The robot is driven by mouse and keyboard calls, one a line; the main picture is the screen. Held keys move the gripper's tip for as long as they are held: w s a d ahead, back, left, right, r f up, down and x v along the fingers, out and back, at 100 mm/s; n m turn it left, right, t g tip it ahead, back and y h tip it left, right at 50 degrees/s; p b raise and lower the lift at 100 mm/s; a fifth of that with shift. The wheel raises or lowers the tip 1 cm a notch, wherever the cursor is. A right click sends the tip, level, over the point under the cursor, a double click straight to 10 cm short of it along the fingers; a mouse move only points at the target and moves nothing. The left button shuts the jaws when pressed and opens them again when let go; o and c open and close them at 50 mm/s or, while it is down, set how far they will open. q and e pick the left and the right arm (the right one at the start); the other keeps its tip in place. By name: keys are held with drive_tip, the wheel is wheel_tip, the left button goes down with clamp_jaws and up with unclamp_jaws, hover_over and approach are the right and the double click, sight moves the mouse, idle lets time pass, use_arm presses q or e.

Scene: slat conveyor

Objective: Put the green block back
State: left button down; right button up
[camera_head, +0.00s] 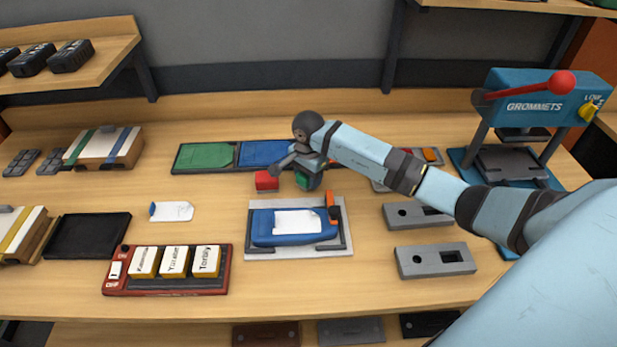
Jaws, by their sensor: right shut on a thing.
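The green block (302,180) is between the jaws of my right gripper (304,172), partly hidden by them. The gripper is shut on it over the middle of the table, beside a red block (266,181) on its left. I cannot tell whether the green block touches the table. My right arm reaches in from the right. My left gripper is not in view.
Behind lie a green panel (206,156) and a blue panel (263,153). In front is a blue piece (262,228) on a pale plate. A red tray (165,289) with labelled blocks stands front left. A grommet press (540,100) stands at right.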

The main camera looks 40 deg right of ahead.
drive_tip(key=shift+f, duration=0.4)
drive_tip(key=shift+f, duration=0.25)
drive_tip(key=o, duration=0.9)
drive_tip(key=shift+r, duration=0.1)
